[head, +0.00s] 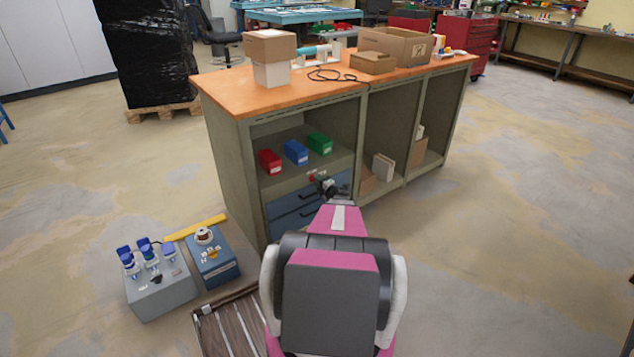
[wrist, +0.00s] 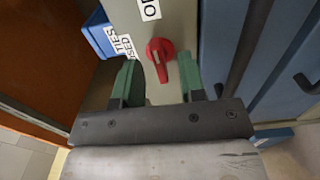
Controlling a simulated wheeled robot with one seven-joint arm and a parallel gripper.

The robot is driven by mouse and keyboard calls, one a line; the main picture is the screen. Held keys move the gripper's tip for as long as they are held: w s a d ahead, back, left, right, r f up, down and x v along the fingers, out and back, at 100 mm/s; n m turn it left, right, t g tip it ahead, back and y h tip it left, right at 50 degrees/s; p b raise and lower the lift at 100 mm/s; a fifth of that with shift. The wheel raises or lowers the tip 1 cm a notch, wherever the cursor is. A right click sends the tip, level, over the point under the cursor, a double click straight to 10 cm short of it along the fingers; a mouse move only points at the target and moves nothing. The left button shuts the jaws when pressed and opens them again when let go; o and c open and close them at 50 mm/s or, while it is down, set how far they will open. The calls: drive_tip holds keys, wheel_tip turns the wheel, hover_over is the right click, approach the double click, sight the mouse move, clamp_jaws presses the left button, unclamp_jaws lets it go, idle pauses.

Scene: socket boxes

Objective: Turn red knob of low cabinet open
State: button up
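The low cabinet (head: 228,150) is grey-green with an orange top and blue drawers (head: 290,215). Its red knob (head: 312,177) shows as a small red spot on the strip above the drawers, beside my gripper (head: 328,187). In the wrist view, the red knob (wrist: 160,55) is a round disc with a narrow handle on a pale panel. My gripper (wrist: 158,82) is open, with one green finger on each side of the knob's handle. I cannot tell if either finger touches it. A white label by the knob is partly cut off by the frame.
Red (head: 270,162), blue (head: 296,152) and green (head: 320,143) bins stand on the shelf above the knob. Black drawer handles (head: 306,195) stick out below. Grey (head: 160,290) and blue (head: 214,262) boxes with fittings stand on the floor at left. The floor at right is clear.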

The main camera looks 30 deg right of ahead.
drive_tip(key=s, duration=0.9)
drive_tip(key=shift+d, duration=0.35)
